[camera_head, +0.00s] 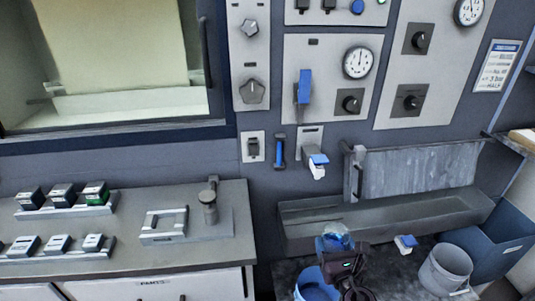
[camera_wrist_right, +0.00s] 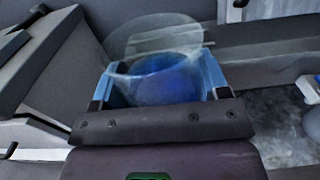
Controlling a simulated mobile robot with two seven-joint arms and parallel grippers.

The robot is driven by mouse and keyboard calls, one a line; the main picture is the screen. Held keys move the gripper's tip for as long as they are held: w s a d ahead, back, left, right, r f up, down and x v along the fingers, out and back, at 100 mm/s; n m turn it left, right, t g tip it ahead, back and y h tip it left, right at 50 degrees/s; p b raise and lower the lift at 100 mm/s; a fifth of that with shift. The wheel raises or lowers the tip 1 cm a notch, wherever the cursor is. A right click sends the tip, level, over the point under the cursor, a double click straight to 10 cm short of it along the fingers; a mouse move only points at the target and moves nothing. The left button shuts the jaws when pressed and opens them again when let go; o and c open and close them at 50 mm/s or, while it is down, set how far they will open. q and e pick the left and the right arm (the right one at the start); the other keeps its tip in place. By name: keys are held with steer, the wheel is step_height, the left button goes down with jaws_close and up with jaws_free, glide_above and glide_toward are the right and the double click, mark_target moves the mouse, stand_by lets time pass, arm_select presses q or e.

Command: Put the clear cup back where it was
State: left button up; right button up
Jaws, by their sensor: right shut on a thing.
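The clear cup (camera_head: 335,236) is in my right gripper (camera_head: 343,247), low in front of the grey trough in the head view. In the right wrist view the cup (camera_wrist_right: 153,48) stands between the two blue fingers of the gripper (camera_wrist_right: 160,85), which is shut on it. Its round rim shows above the fingers. Blue shows through its lower part; I cannot tell whether this is contents or something behind. My left gripper is not in view.
A blue bucket (camera_head: 316,289) is just below my right gripper. A grey bucket (camera_head: 445,270) and a dark blue bin (camera_head: 503,242) stand at right. The trough (camera_head: 300,233) runs along the wall. A counter (camera_head: 150,260) with trays of small boxes is at left.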

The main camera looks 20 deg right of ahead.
steer(key=shift+s, duration=0.1)
steer(key=shift+r+h, duration=0.15)
steer(key=shift+h, duration=0.15)
steer(key=w+a+r+n+y, duration=0.1)
steer(key=w+a+r+y, duration=0.1)
steer(key=a+r, duration=0.4)
steer(key=w+a+r+n+y, duration=0.2)
steer(key=a+r+y, duration=0.1)
steer(key=a+r, duration=0.2)
steer(key=shift+a+r+t, duration=0.3)
steer(key=shift+a+r, duration=0.1)
steer(key=shift+a, duration=0.6)
